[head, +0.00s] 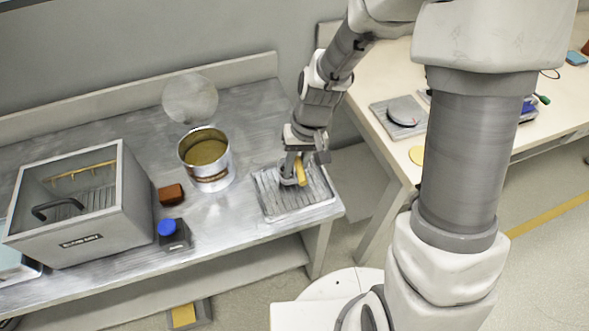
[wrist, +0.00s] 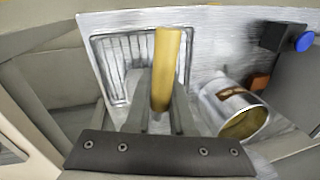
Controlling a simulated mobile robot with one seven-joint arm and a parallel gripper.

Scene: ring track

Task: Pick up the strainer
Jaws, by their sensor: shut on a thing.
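My gripper (head: 290,178) points down over a ridged grey tray (head: 318,207) at the right end of the metal bench. It is shut on the yellow handle (head: 301,170) of what I take to be the strainer. In the wrist view the yellow handle (wrist: 166,70) stands out between my fingers (wrist: 152,100), with the tray (wrist: 104,65) behind it. The fingers hide the rest of the held thing, so I cannot tell whether it touches the tray.
An open metal can (head: 215,178) stands left of the tray, with a pale round disc (head: 190,98) behind its rim. A reddish-brown block (head: 172,194), a blue-button box (head: 173,238) and a grey glass-topped case (head: 100,232) are farther left. A pale table (head: 375,135) is at right.

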